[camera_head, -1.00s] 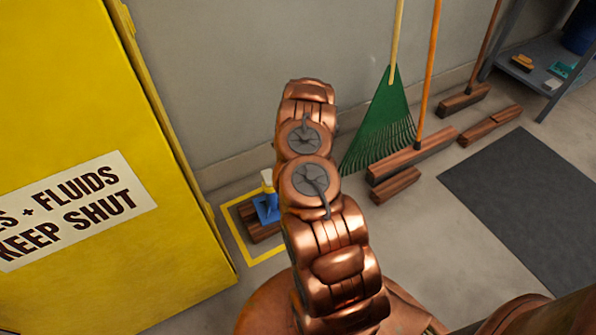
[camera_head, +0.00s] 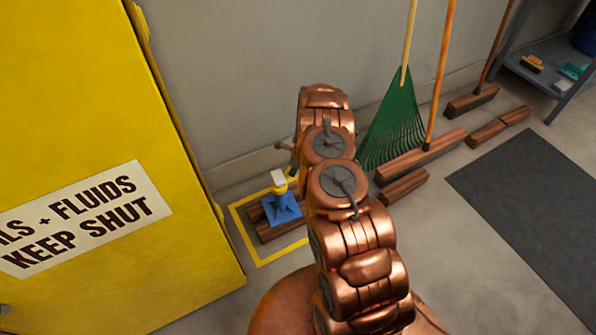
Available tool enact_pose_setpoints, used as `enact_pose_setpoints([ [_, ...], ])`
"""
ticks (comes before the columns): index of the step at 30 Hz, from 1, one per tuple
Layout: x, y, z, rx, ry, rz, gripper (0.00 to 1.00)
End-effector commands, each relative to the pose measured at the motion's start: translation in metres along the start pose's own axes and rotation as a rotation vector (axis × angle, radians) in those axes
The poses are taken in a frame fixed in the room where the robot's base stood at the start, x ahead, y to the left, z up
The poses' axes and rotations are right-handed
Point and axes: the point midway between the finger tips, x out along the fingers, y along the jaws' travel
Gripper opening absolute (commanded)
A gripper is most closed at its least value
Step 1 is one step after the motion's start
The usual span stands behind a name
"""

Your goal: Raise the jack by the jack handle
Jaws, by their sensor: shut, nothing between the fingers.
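The jack (camera_head: 284,211) stands on the floor by the wall, left of my arm. It has a blue base, a yellow middle and a pale block on top. I cannot make out the jack handle; my arm may hide it. My gripper (camera_head: 285,146) is almost wholly hidden behind my copper arm. Only a small tip shows left of the wrist, above and beyond the jack in the picture. It is shut and empty. I cannot tell how far it is from the jack.
A yellow cabinet (camera_head: 90,220) fills the left side. Yellow tape (camera_head: 262,262) frames the jack's spot, with wooden blocks (camera_head: 266,232) by it. A green rake (camera_head: 393,125) and brooms lean right of my arm. A dark mat (camera_head: 530,205) lies on clear floor.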

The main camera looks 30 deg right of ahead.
Motion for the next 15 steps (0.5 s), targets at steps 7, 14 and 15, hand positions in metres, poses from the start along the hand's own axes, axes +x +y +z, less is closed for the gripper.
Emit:
enact_pose_setpoints([
  [7,0.0,-0.001,-0.001,0.002,0.0,-0.001,0.0],
  [14,0.0,-0.002,-0.008,0.005,0.0,-0.002,0.0],
  [15,0.0,-0.003,-0.012,0.005,0.0,-0.002,0.0],
])
